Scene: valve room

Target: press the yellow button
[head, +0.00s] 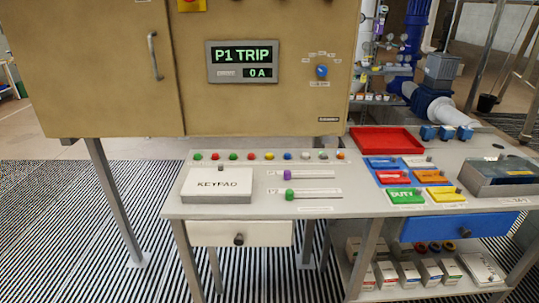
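The yellow button (269,155) is small and sits in a row of coloured buttons along the back strip of the bench (320,205). A red button (250,156) is on its left and a blue button (287,155) is on its right. Nothing covers the yellow button in the head view. Neither of my grippers shows in this view.
A white keypad box (216,184) and two sliders with purple (287,174) and green (289,194) knobs lie in front of the row. A tan cabinet (265,100) stands behind. Coloured covers, including a yellow one (446,194), and a red tray (386,140) are to the right.

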